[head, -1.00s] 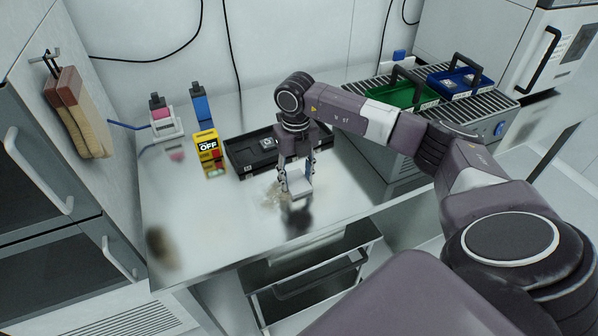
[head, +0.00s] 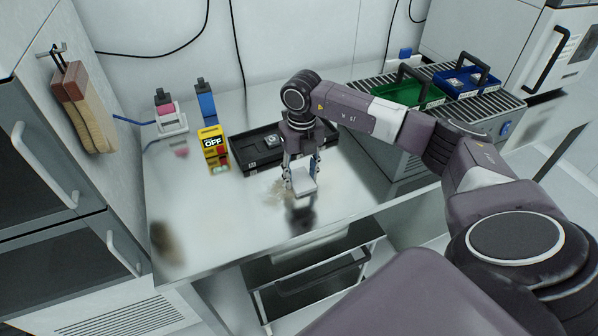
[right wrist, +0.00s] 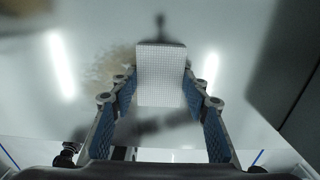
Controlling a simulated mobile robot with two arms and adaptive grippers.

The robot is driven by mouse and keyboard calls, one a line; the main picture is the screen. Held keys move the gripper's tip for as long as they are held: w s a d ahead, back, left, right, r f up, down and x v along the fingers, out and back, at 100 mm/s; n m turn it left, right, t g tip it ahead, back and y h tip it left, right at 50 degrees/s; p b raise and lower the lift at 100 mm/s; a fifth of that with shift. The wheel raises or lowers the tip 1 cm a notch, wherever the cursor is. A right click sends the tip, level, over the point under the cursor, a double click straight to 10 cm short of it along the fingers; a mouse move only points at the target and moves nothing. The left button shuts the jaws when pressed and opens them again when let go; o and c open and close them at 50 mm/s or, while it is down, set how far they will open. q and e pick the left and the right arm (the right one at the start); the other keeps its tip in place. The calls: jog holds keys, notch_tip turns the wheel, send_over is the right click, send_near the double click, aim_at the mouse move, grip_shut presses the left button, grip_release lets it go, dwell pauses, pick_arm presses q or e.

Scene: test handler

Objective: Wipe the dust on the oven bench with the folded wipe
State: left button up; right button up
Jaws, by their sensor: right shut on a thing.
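My right gripper (head: 302,172) is shut on the folded wipe (head: 303,184), a small white pad, and points down over the oven bench (head: 235,222). The wipe shows a fine grid pattern in the right wrist view (right wrist: 162,75), between the two fingers. The dust (head: 274,192) is a pale brownish smear on the shiny bench, just left of the wipe. It also shows in the right wrist view (right wrist: 112,68), partly behind the wipe and left finger. I cannot tell whether the wipe touches the bench. My left gripper is not in view.
A black tray (head: 240,165) lies behind the gripper. Green (head: 405,97) and blue (head: 468,80) bins sit on a roller rack at the right. The bench's front left is clear.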

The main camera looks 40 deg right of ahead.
jog(key=shift+s+f, duration=0.3)
jog(key=shift+s, duration=0.6)
jog(key=shift+w+r, duration=0.2)
jog(key=shift+w, duration=0.5)
jog(key=shift+w+b, duration=0.6)
jog(key=shift+w, duration=0.85)
jog(key=shift+s, duration=0.45)
jog(key=shift+s+r+p, duration=0.15)
jog(key=shift+s+p, duration=0.55)
jog(key=shift+s, duration=0.6)
jog(key=shift+w+b, duration=0.5)
jog(key=shift+w, duration=1)
jog(key=shift+s+a+p, duration=0.35)
jog(key=shift+s+a, duration=0.25)
jog(key=shift+s, duration=0.3)
jog(key=shift+s+a+p, duration=0.35)
jog(key=shift+s+a, duration=0.25)
jog(key=shift+s, duration=0.3)
jog(key=shift+w+b, duration=0.4)
jog(key=shift+w, duration=0.75)
jog(key=shift+w+d+b, duration=0.1)
jog(key=shift+w+b, duration=0.3)
jog(key=shift+w, duration=0.1)
jog(key=shift+s+p, duration=0.45)
jog(key=shift+s, duration=0.45)
jog(key=shift+s+f, duration=0.25)
jog(key=shift+s, duration=0.55)
